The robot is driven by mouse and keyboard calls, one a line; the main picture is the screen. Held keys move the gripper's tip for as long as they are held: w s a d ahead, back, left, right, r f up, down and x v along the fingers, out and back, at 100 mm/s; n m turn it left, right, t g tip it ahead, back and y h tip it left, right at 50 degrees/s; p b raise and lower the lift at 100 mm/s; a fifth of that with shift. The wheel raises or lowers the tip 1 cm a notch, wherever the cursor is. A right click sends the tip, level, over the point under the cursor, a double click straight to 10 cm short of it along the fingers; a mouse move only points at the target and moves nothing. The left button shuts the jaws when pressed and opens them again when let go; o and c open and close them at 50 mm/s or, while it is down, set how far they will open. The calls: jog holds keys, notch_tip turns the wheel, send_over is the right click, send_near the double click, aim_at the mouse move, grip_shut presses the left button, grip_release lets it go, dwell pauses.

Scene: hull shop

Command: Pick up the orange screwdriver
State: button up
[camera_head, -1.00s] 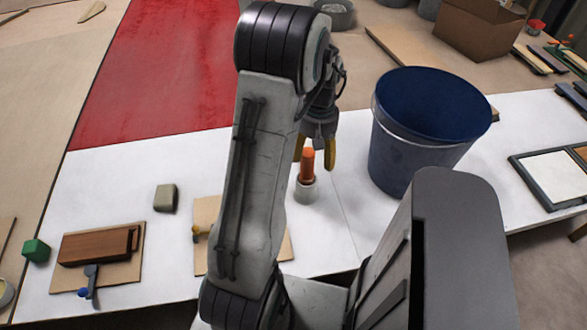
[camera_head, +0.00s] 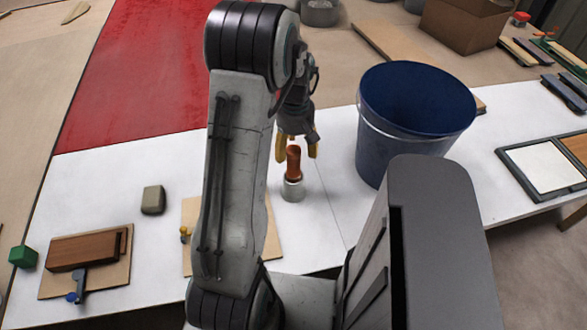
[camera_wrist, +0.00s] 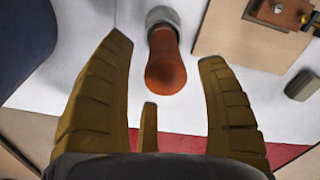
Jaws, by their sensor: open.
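The orange screwdriver (camera_head: 293,163) stands handle up in a small grey cup (camera_head: 292,189) on the white table; its shaft is hidden. My gripper (camera_head: 298,152) is open, with yellow fingers just above and behind the handle. In the wrist view, the orange handle (camera_wrist: 165,62) lies beyond and between the spread fingers of my gripper (camera_wrist: 168,55), with the cup (camera_wrist: 162,16) at the top edge. No finger clearly touches the handle.
A large blue bucket (camera_head: 385,150) stands close to the right of the cup. A beige board (camera_head: 262,250) lies to the left, partly behind my arm. A grey block (camera_head: 153,200) and a wooden block (camera_head: 82,250) sit further left. A cardboard box (camera_head: 465,30) stands at the back.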

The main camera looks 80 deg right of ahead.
aim_at(294, 165)
jog(key=shift+w+a+f+p, duration=0.1)
jog(key=shift+f+p, duration=0.15)
jog(key=shift+f, duration=1.3)
jog(key=shift+w+a+f+p, duration=0.1)
jog(key=shift+f+p, duration=0.1)
jog(key=shift+f, duration=1.35)
jog(key=shift+c, duration=0.2)
jog(key=c, duration=1.2)
